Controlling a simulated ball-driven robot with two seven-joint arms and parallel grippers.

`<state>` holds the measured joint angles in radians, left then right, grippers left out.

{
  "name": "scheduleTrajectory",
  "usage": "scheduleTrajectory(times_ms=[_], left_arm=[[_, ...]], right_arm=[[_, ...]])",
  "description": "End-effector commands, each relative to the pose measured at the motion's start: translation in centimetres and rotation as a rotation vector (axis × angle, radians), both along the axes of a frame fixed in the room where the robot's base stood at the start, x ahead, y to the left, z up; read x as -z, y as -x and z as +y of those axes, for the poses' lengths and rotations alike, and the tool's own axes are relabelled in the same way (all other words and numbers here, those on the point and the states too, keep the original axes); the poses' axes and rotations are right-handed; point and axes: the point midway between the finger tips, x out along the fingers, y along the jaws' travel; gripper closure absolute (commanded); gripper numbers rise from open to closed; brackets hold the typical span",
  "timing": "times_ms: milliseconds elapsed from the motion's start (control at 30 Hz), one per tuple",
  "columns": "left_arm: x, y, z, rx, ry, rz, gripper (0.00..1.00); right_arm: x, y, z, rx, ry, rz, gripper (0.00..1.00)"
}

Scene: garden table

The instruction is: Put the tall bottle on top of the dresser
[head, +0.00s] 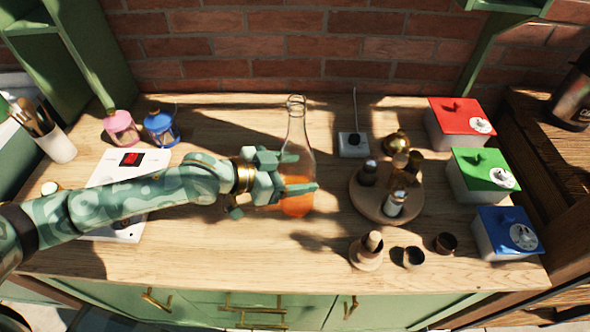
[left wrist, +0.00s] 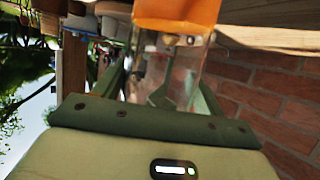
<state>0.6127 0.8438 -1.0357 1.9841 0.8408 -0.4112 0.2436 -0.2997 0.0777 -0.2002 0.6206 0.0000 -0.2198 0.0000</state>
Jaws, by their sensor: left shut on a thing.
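The tall bottle (head: 297,135) is clear glass with orange liquid in its lower part. It stands upright over the middle of the wooden top (head: 230,125) of the green dresser. I cannot tell if its base touches the wood. My left gripper (head: 303,172) comes from the left and is shut on the bottle at mid-height. In the left wrist view the bottle (left wrist: 178,14) shows between the fingers, its orange liquid at the top edge; its base is cut off. My right gripper is not in view.
A round wooden tray (head: 370,206) with several small jars stands right of the bottle. Red (head: 460,118), green (head: 485,172) and blue-lidded (head: 507,234) boxes line the right. A white scale (head: 110,175) lies under my left arm. Small cups (head: 414,257) stand at the front right.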

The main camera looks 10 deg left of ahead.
Motion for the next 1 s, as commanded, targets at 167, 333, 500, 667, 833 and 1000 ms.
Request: scheduleTrajectory(times_ms=[167,333,500,667,833,1000], left_arm=[[0.2,0.0,0.0,0.000,0.001,0.001,0.08],[0.2,0.0,0.0,0.000,0.000,0.001,0.08],[-0.3,0.2,0.3,-0.001,-0.002,0.001,0.08],[-1.5,1.9,2.5,-0.001,-0.005,0.000,0.08],[-3.1,4.2,5.6,-0.001,-0.004,0.001,0.08],[-4.2,5.9,7.8,-0.001,-0.004,0.001,0.08]], right_arm=[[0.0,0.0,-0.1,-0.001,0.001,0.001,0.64],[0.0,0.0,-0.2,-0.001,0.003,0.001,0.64],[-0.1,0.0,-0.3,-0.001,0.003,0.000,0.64],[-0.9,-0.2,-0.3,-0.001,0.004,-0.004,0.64],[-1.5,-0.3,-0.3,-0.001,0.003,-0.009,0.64],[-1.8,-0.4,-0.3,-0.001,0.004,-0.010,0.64]])
